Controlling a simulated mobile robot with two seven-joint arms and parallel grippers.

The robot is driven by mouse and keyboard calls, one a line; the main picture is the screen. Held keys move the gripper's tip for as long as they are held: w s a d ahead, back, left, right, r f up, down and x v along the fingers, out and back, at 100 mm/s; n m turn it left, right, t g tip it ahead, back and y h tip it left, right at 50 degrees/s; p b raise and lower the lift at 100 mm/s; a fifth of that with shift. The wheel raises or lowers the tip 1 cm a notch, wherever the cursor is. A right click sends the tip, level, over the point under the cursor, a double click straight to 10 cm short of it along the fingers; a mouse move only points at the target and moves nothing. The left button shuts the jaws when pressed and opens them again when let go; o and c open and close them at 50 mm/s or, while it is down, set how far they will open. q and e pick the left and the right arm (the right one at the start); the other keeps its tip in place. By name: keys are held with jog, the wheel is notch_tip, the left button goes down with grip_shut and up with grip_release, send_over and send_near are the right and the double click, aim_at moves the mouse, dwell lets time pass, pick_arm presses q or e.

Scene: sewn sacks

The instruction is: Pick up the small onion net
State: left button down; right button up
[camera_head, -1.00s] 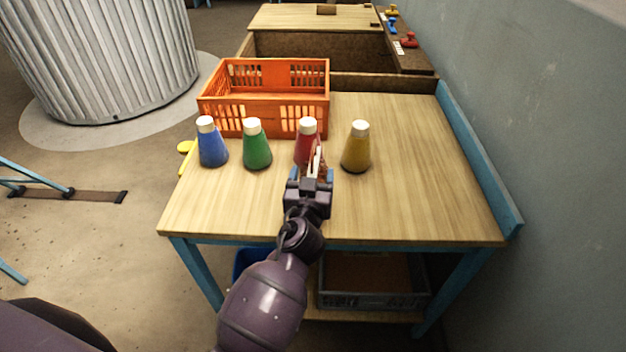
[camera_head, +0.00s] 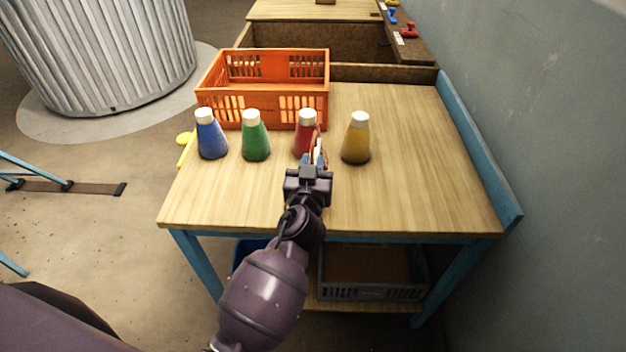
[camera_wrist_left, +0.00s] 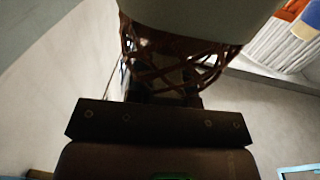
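The small onion net shows in the head view as a thin reddish and white sliver (camera_head: 325,158) at the tip of my left gripper, just in front of the red bottle. Most of it is hidden by the gripper. In the left wrist view its reddish-brown mesh (camera_wrist_left: 175,62) fills the space at the fingers, below a large pale grey-green surface. Whether the net touches the table is hidden. My right gripper is not in view.
Blue (camera_head: 211,138), green (camera_head: 255,138), red (camera_head: 304,140) and yellow (camera_head: 356,140) white-capped bottles stand in a row on the wooden table (camera_head: 420,175). An orange crate (camera_head: 262,110) stands behind them. The table's right side is clear, bounded by a blue rail (camera_head: 480,150).

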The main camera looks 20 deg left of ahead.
pick_arm(q)
jog(key=shift+s+f, duration=0.1)
jog(key=shift+f, duration=0.4)
jog(key=shift+r, duration=0.25)
notch_tip(320, 180, up, 20)
jog(key=p, duration=0.5)
dwell(0.4)
